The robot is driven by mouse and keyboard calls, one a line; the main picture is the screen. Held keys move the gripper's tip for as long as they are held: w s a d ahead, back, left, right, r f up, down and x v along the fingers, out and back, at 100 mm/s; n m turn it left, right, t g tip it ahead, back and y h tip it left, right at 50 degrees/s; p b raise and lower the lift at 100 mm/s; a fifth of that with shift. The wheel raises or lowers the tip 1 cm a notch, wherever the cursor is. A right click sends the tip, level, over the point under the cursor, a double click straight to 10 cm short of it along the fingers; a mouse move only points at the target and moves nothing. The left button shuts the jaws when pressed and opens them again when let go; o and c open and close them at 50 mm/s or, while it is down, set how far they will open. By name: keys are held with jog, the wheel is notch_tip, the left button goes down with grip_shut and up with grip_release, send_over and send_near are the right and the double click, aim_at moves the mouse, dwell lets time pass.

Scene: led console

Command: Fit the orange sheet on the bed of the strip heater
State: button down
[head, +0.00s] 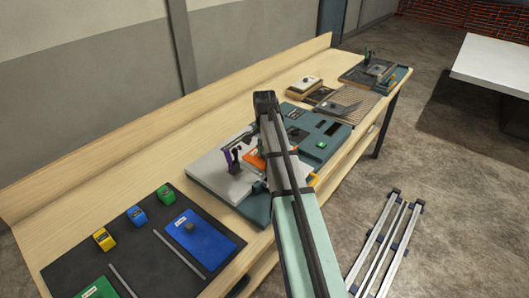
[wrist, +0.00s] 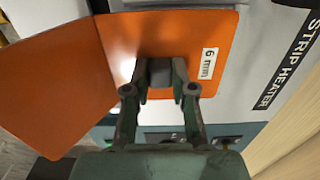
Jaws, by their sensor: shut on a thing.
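The orange sheet (wrist: 205,30) carries a white "6 mm" label and a small grey block in the wrist view. It shows as two panels meeting at a crease, the left one angled away. My gripper (wrist: 160,82) is shut on the grey block. In the head view the orange sheet (head: 253,159) is partly hidden behind my arm. It is over or on the strip heater (head: 218,178), whose light grey top and "STRIP HEATER" lettering (wrist: 283,60) show beside it. I cannot tell whether the sheet touches the bed, much of which is covered.
A black mat (head: 150,255) with blue, green and yellow pieces lies at the left. A teal console (head: 318,150) with a green button stands right of the heater. More trays and boards (head: 340,100) lie farther along the bench. A dark purple upright part (head: 228,158) stands beside the sheet.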

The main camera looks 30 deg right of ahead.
jog(key=shift+f, duration=0.8)
dwell(0.7)
jog(key=c, duration=0.9)
grip_release()
notch_tip(320, 180, up, 12)
